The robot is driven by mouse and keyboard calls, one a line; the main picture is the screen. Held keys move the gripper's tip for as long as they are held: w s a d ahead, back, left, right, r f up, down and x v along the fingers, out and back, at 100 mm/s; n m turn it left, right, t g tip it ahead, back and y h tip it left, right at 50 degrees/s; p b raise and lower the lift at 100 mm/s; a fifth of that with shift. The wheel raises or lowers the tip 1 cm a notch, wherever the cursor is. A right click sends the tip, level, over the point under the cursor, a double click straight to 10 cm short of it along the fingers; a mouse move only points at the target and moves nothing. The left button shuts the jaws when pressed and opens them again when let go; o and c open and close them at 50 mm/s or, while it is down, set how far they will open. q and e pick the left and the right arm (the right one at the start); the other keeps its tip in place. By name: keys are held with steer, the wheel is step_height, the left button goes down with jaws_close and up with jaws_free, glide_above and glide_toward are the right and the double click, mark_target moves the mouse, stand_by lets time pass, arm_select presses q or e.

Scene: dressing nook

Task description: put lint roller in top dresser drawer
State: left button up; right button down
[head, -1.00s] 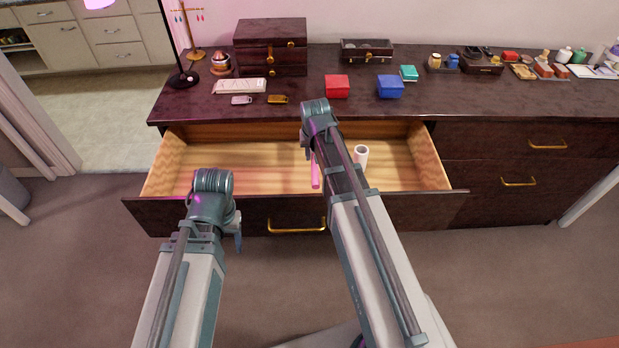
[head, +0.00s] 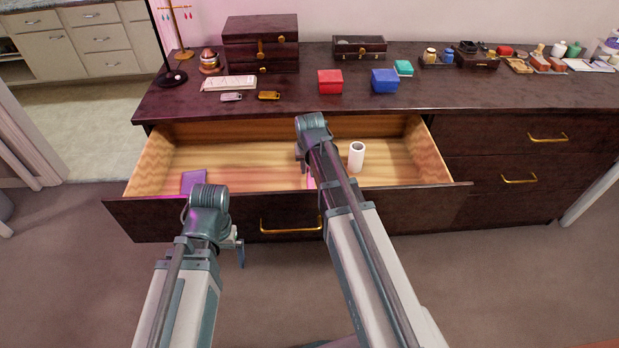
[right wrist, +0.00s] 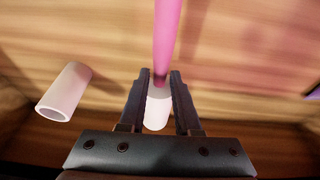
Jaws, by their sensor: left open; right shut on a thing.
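The top dresser drawer (head: 225,160) is pulled open, with a pale wood inside and dark front. The lint roller has a pink handle (right wrist: 167,35) and a white roll (right wrist: 158,108) in the right wrist view. My right gripper (right wrist: 160,80) is shut on the lint roller near where handle meets roll. In the head view the lint roller (head: 311,180) is mostly hidden by my right arm, inside the drawer outline; I cannot tell if it touches the floor. My left gripper (head: 239,248) is open and empty, in front of the drawer front.
On the dresser top are a red box (head: 330,81), a blue box (head: 384,80) and a jewelry chest (head: 262,43).

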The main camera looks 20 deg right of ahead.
steer(key=shift+f+b, duration=1.1)
steer(key=shift+f, duration=0.45)
steer(key=shift+f, duration=0.1)
steer(key=shift+f+b, duration=0.5)
steer(key=shift+b, duration=0.15)
steer(key=c, duration=0.6)
jaws_free()
steer(key=shift+r, duration=0.1)
steer(key=shift+r+p, duration=0.75)
steer(key=shift+p, duration=0.15)
steer(key=p+v, duration=1.1)
steer(key=shift+s+r, duration=0.2)
steer(key=shift+r, duration=0.1)
steer(key=shift+a, duration=0.1)
